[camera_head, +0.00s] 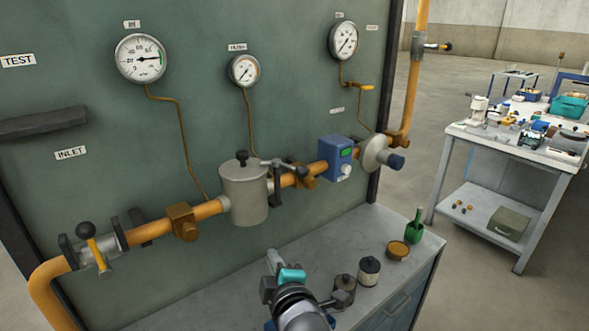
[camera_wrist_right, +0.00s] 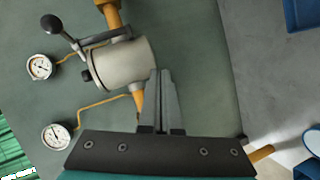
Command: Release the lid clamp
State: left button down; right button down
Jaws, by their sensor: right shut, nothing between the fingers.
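A pale grey canister (camera_head: 244,195) sits in the orange pipe line on the green panel. A black knob (camera_head: 242,157) tops its lid, and a metal lever arm, the lid clamp (camera_head: 272,163), reaches right from the lid to a black ball. In the right wrist view the canister (camera_wrist_right: 120,63) lies tilted, with the clamp lever (camera_wrist_right: 75,42) ending in a black ball at upper left. My right gripper (camera_head: 273,257) is below and in front of the canister, apart from it. Its fingers (camera_wrist_right: 164,75) are shut and empty. My left gripper is not in view.
A yellow-handled valve (camera_head: 95,245) is left on the pipe; a blue box meter (camera_head: 337,157) is to the right. Gauges (camera_head: 140,58) hang above. A green bottle (camera_head: 414,226), a brown dish (camera_head: 397,250) and small jars (camera_head: 369,270) stand on the bench. A cluttered table (camera_head: 500,140) stands far right.

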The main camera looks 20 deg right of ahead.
notch_tip(320, 180, up, 14)
jog(key=s+d+t+h+p, duration=0.1)
jog(key=s+t, duration=0.1)
jog(key=shift+d+n+t, duration=0.3)
jog(key=shift+d, duration=0.05)
jog(key=shift+w, duration=0.15)
send_near(287, 165)
jog(key=w+a, duration=0.4)
jog(key=shift+d+f+p, duration=0.15)
jog(key=shift+d+p, duration=0.25)
jog(key=shift+d, duration=1.7)
jog(key=shift+d+n+y+p, duration=0.3)
jog(key=shift+d+y+p, duration=0.05)
jog(key=shift+y+p, duration=0.2)
